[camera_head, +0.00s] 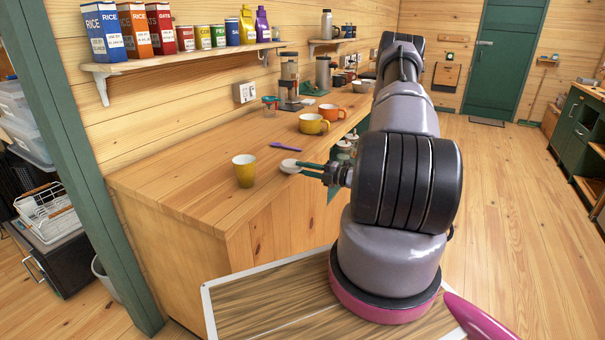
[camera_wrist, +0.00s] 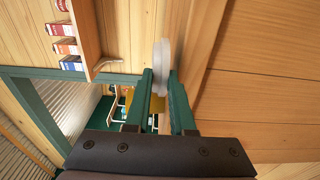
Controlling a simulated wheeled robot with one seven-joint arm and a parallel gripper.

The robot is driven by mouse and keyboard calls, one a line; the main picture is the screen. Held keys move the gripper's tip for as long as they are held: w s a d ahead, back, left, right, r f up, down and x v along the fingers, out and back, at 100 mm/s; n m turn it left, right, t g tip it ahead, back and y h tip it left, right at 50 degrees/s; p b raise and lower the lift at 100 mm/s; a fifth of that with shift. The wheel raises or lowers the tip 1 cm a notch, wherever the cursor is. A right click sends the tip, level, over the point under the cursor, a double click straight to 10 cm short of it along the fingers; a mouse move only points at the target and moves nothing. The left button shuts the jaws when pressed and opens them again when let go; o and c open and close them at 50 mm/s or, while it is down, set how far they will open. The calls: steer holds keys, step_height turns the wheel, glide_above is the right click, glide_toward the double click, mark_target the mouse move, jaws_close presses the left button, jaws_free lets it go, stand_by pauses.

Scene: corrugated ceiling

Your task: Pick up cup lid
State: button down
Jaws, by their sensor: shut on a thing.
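A small white cup lid (camera_head: 290,166) shows over the wooden counter, near its front edge. My gripper (camera_head: 302,170) has thin green fingers and is shut on the lid. In the wrist view the lid (camera_wrist: 162,58) appears nearly edge-on between the tips of my gripper (camera_wrist: 161,82). I cannot tell whether the lid touches the counter or is held just above it. A plain yellow cup (camera_head: 244,170) stands upright on the counter, left of the lid and apart from it.
A purple utensil (camera_head: 286,147) lies behind the lid. A yellow mug (camera_head: 313,124), an orange mug (camera_head: 331,112) and a coffee maker (camera_head: 290,85) stand farther back. A wall shelf (camera_head: 190,59) holds boxes and bottles. The counter (camera_head: 190,190) is clear left of the cup.

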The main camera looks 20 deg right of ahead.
steer(key=shift+r, duration=0.35)
steer(key=shift+d, duration=0.1)
steer(key=s+d+r, duration=0.5)
steer(key=s+d, duration=0.4)
steer(key=s, duration=0.1)
steer(key=shift+s, duration=0.2)
steer(key=shift+d, duration=0.1)
